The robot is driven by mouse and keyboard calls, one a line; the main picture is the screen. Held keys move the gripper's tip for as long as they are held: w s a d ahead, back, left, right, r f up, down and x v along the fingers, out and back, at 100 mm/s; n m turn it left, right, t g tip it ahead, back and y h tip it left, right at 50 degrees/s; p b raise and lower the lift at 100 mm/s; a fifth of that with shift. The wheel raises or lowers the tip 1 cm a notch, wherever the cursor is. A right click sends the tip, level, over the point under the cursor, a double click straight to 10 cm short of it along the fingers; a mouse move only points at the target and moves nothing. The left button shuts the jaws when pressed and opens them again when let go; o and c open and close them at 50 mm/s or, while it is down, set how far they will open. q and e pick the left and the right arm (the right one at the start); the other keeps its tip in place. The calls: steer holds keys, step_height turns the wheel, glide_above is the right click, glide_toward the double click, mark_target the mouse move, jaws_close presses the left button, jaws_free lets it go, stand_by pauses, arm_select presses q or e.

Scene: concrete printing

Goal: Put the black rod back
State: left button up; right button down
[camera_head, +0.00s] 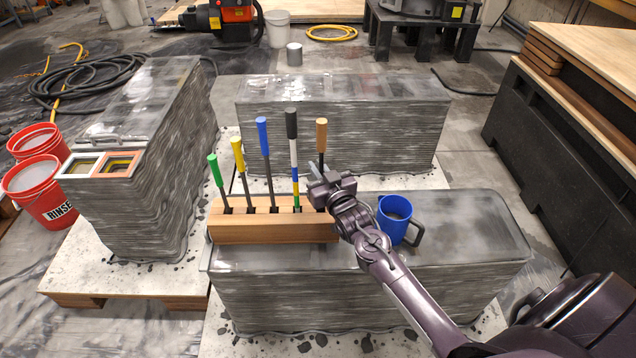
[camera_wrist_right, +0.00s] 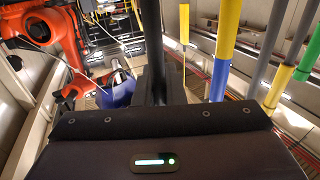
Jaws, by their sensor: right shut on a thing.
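A wooden block (camera_head: 270,231) stands on the near grey printed wall and holds a row of upright rods. From the left they have a green top (camera_head: 213,163), a yellow top (camera_head: 237,151), a blue top (camera_head: 262,131) and a black top (camera_head: 291,123). The black-topped one has a coloured, banded shaft. My right gripper (camera_head: 324,184) is at the block's right end, shut on a dark rod with a brown top (camera_head: 321,133); its dark shaft shows in the right wrist view (camera_wrist_right: 154,45). The gripper hides this rod's lower end. My left gripper is out of view.
A blue mug (camera_head: 394,217) stands close to the right of my gripper on the near wall (camera_head: 470,225). Another printed wall (camera_head: 345,120) stands behind the block, and one (camera_head: 165,140) to the left with two small trays. Bare wall top lies right of the mug.

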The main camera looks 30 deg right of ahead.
steer(key=shift+f, duration=2.5)
steer(key=c, duration=1.5)
jaws_free()
steer(key=s, duration=1.2)
steer(key=shift+a+b, duration=0.35)
steer(key=shift+a, duration=0.1)
